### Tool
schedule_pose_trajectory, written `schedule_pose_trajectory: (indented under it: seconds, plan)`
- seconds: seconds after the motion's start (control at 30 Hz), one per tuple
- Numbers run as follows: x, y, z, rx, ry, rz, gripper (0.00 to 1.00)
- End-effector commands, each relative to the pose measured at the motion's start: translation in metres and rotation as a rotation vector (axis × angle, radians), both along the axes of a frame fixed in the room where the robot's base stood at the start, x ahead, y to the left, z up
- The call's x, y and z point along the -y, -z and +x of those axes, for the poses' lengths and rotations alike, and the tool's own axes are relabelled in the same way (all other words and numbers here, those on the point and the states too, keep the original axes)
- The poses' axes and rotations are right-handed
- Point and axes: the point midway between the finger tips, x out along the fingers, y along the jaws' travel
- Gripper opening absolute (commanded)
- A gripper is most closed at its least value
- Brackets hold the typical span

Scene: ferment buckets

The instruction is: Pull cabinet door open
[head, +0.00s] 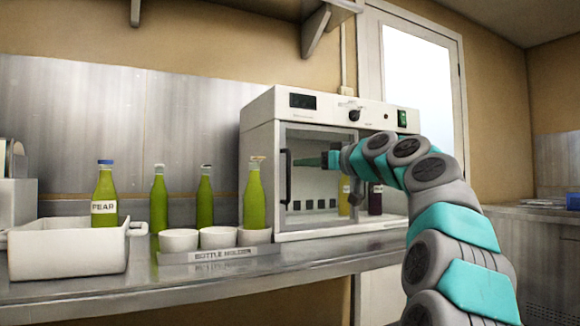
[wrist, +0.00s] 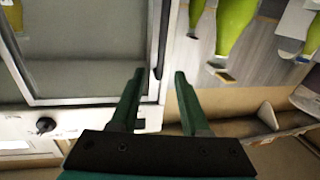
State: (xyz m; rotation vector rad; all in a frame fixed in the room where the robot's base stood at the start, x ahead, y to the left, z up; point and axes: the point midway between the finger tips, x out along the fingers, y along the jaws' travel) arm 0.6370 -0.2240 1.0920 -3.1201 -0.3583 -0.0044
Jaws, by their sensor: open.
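The white cabinet (head: 262,130) stands on the counter, with a control panel along its top. Its glass door (head: 315,150) looks shut and has a dark vertical handle (head: 285,178) at its left edge. In the wrist view the handle (wrist: 164,40) runs between the lines of my two fingers, just beyond their tips. My gripper (head: 322,161) is in front of the door, its green fingers pointing left toward the handle. In the wrist view my gripper (wrist: 159,76) is open, with nothing held between the fingers. I cannot tell whether a finger touches the handle.
Several green bottles stand left of the cabinet, one (head: 255,200) close to its side. A bottle holder (head: 215,254) with white cups sits at the counter's front. A white bin (head: 68,250) is farther left. A yellow bottle (head: 345,200) and a dark one (head: 375,198) show inside the cabinet.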

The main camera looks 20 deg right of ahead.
Motion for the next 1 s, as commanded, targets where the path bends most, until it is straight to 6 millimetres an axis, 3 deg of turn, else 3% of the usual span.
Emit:
schedule_pose_trajectory:
  seconds: [0.5,0.87,1.0]
  plan:
    - [-0.014,0.0,0.06,-0.003,0.0,0.0,0.46]
    - [-0.016,0.002,0.066,-0.003,-0.002,0.001,0.46]
    - [-0.016,0.001,0.066,-0.003,-0.002,0.0,0.3]
